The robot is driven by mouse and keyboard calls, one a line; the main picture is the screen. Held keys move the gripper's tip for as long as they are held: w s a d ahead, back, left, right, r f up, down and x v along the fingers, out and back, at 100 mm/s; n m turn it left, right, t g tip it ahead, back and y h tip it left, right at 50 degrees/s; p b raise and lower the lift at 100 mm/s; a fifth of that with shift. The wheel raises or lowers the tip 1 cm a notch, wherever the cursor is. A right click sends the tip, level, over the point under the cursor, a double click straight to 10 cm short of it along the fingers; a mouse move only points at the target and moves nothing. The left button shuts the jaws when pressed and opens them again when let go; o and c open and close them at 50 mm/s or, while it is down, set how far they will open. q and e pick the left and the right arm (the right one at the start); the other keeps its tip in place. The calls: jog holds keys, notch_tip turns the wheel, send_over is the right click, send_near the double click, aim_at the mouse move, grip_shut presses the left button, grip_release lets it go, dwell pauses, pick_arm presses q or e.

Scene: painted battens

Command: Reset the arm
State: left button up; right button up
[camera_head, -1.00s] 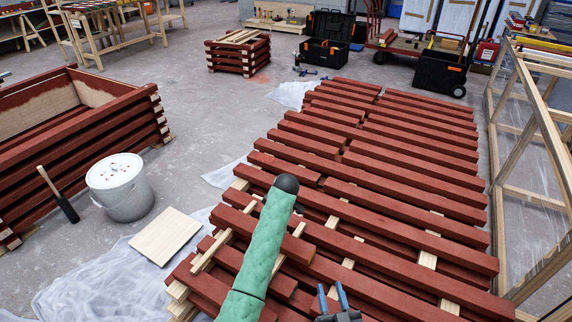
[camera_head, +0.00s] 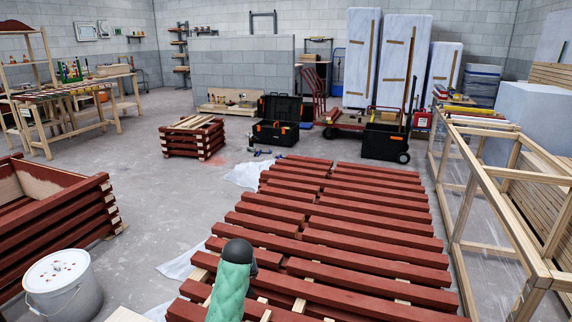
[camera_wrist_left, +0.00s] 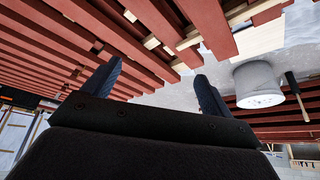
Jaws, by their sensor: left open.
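My left gripper (camera_wrist_left: 151,76) shows in the left wrist view, its two blue fingers spread apart with nothing between them. Red painted battens (camera_head: 325,225) lie in a wide layered stack on pale cross strips in the head view. The battens (camera_wrist_left: 120,40) also fill the upper part of the wrist view, which is upside down, beyond the fingers. My green-sleeved arm (camera_head: 232,285) with a dark rounded end rises at the bottom of the head view, in front of the stack. Neither gripper shows in the head view, and my right gripper is not seen.
A white bucket (camera_head: 62,290) stands at the lower left beside a red timber crate (camera_head: 75,215). A smaller batten stack (camera_head: 193,138), a black toolbox (camera_head: 277,133) and a cart (camera_head: 385,140) stand behind. A wooden frame (camera_head: 490,190) borders the right. Grey floor is open at left centre.

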pick_arm(q)
jog(key=s+d+r+m+t+h+p, duration=0.1)
jog(key=s+r+m+h+p, duration=0.15)
jog(key=s+r+p, duration=0.55)
jog(key=s+d+r+m+t+h+p, duration=0.1)
jog(key=s+r+m, duration=0.25)
jog(key=s, duration=0.85)
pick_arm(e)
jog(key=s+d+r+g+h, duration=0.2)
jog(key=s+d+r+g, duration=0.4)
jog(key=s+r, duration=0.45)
pick_arm(q)
jog(key=s+g+p, duration=0.5)
jog(key=s+p, duration=0.7)
jog(key=s, duration=1.8)
jog(key=shift+a+f+p, duration=0.2)
jog(key=shift+f+p, duration=0.15)
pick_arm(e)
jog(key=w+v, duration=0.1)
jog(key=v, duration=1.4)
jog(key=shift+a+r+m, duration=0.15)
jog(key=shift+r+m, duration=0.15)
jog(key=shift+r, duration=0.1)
